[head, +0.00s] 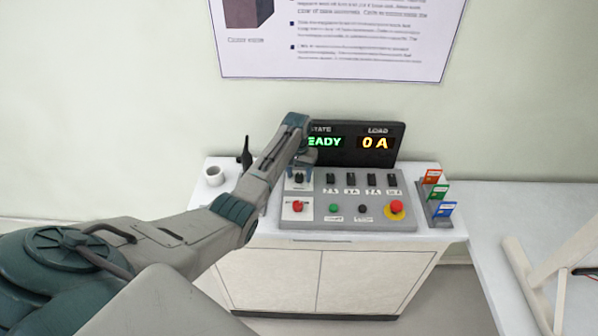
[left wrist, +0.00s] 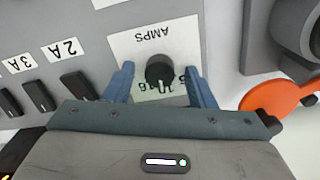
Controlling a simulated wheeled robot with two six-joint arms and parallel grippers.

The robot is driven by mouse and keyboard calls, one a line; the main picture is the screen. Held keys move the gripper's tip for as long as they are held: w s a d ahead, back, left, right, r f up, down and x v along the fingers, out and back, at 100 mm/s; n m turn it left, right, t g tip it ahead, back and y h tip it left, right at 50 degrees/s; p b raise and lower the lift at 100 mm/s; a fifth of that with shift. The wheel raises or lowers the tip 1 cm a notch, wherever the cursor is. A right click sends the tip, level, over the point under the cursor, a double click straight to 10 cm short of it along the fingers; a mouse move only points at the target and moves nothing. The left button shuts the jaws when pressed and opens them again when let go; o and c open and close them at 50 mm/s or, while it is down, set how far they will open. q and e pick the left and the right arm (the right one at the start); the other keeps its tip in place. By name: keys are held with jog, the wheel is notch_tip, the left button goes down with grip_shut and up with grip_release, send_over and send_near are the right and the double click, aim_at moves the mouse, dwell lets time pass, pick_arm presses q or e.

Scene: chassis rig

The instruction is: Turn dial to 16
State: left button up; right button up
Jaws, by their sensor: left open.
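The dial is a black round knob (left wrist: 159,69) on a white plate (left wrist: 128,44) marked AMPS, upside down in the left wrist view. Its white mark faces the partly covered numbers, near 10 and 16; I cannot tell exactly which one it points at. In the head view the dial (head: 299,179) sits at the upper left of the grey panel, just below my left gripper (head: 301,161). The left gripper is open, with one blue finger on each side of the knob and a visible gap to it. My right gripper is out of view.
The panel (head: 345,219) also carries black switches (head: 351,181), a red selector (head: 297,206), small buttons and a red stop button (head: 396,207). The display (head: 358,143) behind reads READY and 0 A. A card rack (head: 437,212) stands right, a white cup (head: 214,177) left.

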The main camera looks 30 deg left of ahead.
pick_arm(q)
jog(key=shift+s, duration=0.1)
jog(key=shift+f, duration=0.1)
jog(key=c, duration=1)
jog(key=shift+o, duration=0.2)
jog(key=m+p, duration=0.1)
jog(key=m, duration=0.3)
jog(key=shift+m+p, duration=0.4)
jog(key=shift+w+m+p, duration=0.2)
jog(key=shift+m+p, duration=0.15)
jog(key=shift+m, duration=1.55)
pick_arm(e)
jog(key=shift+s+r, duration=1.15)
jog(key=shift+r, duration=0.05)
